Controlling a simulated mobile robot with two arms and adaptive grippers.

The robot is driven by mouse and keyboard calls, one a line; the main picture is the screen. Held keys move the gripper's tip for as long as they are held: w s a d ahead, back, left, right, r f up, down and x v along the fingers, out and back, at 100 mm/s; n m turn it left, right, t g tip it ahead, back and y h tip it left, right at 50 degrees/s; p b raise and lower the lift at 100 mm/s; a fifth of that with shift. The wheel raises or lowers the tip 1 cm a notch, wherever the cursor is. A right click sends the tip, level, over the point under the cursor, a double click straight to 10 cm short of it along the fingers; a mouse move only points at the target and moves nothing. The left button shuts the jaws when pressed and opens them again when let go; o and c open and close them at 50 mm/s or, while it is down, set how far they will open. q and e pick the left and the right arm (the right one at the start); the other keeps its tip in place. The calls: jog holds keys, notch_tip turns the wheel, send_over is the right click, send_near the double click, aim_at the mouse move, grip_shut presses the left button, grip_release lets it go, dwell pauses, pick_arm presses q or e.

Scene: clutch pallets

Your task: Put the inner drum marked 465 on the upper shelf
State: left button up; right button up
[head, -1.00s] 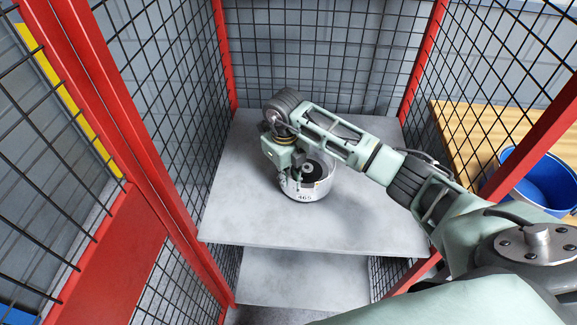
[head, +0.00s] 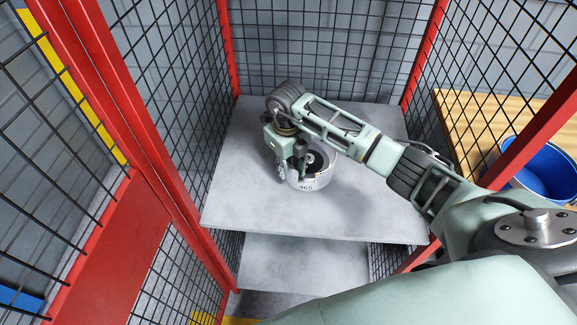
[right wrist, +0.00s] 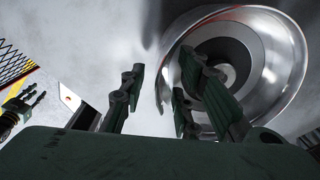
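The silver inner drum marked 465 (head: 318,181) stands upright on the grey upper shelf (head: 245,205), its number facing front. It also shows in the right wrist view (right wrist: 285,75), with a dark hub inside. My right gripper (head: 287,172) is at the drum's left side. In the right wrist view its fingers (right wrist: 160,80) are apart, one outside the rim and the other over the drum's inside; a gap shows between the outer finger and the wall. My left gripper (right wrist: 38,94) shows small at the left of the right wrist view, fingers apart and empty; the head view does not show it.
Red posts (head: 228,50) and black mesh walls enclose the shelf's sides and back. A lower grey shelf (head: 300,265) lies below. At right, outside the mesh, a blue bucket (head: 545,175) stands by a wooden top (head: 470,125). The upper shelf is bare around the drum.

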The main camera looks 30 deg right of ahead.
notch_tip(320, 180, up, 12)
jog(key=b, duration=0.3)
jog(key=shift+a+f, duration=0.1)
jog(key=shift+a, duration=0.05)
